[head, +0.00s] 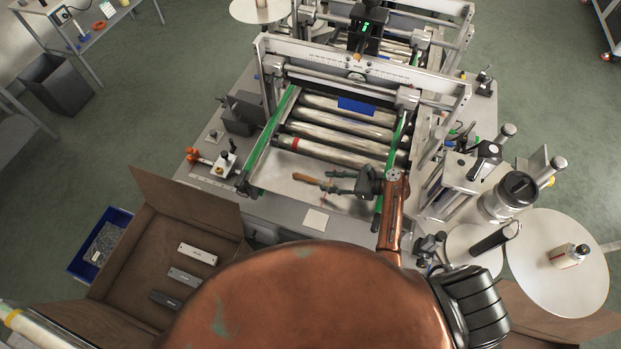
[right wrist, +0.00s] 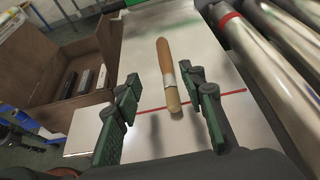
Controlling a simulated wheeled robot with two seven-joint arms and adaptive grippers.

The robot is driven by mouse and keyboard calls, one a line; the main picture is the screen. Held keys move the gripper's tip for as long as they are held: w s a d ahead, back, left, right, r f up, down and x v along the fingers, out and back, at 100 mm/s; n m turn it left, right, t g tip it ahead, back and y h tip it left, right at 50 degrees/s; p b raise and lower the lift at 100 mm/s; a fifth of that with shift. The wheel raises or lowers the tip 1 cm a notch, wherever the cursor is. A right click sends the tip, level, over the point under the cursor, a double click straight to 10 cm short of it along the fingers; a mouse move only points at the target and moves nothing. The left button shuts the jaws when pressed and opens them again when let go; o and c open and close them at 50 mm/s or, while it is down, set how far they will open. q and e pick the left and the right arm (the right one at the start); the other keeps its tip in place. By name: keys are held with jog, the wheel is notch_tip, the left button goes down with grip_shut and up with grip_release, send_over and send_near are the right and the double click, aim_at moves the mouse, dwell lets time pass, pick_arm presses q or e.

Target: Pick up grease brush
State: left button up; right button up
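The grease brush has a brown wooden handle (head: 306,179) and lies on the pale plate in front of the rollers. It also shows in the right wrist view, its handle (right wrist: 165,55) pointing away from the gripper, with a metal band and a paler tip nearer to me. My right gripper (head: 329,184) reaches in from the right, low at the brush's near end. In the right wrist view its green-padded fingers (right wrist: 163,84) are spread, with the brush's tip end between them and gaps on both sides. My left gripper is not in view.
The metal rollers (head: 340,125) and a green side rail (head: 268,140) bound the plate (head: 275,185). An open cardboard box (head: 150,250) with several labelled bars stands at the left. A blue tray (head: 82,268) lies beside it. Round discs (head: 555,245) are at the right.

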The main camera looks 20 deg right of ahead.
aim_at(314, 179)
jog(key=x, duration=0.7)
jog(key=shift+w+d+f, duration=0.1)
jog(key=shift+w+f, duration=0.25)
jog(key=shift+w, duration=0.1)
jog(key=shift+c, duration=0.2)
grip_shut()
